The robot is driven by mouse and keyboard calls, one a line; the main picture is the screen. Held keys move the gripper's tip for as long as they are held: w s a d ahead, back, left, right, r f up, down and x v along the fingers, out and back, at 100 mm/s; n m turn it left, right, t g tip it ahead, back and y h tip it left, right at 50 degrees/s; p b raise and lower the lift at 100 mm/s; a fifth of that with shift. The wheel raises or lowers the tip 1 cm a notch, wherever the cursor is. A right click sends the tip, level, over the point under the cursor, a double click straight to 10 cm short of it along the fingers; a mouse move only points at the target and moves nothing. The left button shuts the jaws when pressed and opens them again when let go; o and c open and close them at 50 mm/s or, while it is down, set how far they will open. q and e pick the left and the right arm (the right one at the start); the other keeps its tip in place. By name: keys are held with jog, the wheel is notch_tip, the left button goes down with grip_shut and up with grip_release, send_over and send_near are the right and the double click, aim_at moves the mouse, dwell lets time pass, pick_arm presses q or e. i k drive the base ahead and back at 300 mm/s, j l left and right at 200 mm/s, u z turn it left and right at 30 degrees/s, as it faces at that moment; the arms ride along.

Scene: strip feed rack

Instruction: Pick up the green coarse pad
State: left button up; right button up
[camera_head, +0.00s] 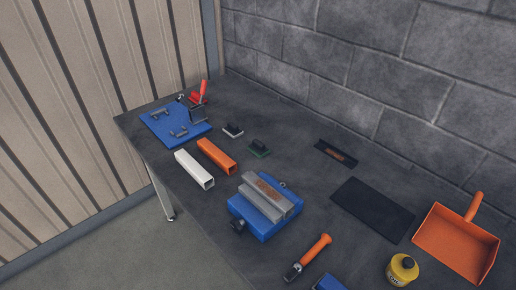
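A small pad with a dark grip on top and a green underside, the green coarse pad (259,149), sits on the dark table right of the orange tube and behind the blue vise-like block. Beside it, farther left, is a similar pad with a white underside (232,131). The green pad stands free, with bare table around it. Neither of my grippers shows in the head view.
On the dark table (290,140) are a white tube (195,170), an orange tube (216,155), a blue block with a grey bar (264,205), a blue plate with a red-handled clamp (174,127), an orange-handled tool (308,258), a yellow can (402,269), an orange dustpan (456,243) and a black mat (373,208).

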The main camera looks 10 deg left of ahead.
aim_at(259, 149)
jog(key=z, duration=0.75)
jog(key=j+z, duration=0.3)
jog(key=k+j+z, duration=0.1)
jog(key=j+z, duration=0.2)
jog(key=j, duration=0.2)
jog(key=k+j+z, duration=0.15)
jog(key=j+z, duration=0.15)
jog(key=k+j+z, duration=0.15)
jog(key=j+z, duration=0.15)
jog(key=j, duration=0.15)
jog(key=k+j+z, duration=0.3)
jog(key=i+j, duration=0.05)
jog(key=i, duration=0.05)
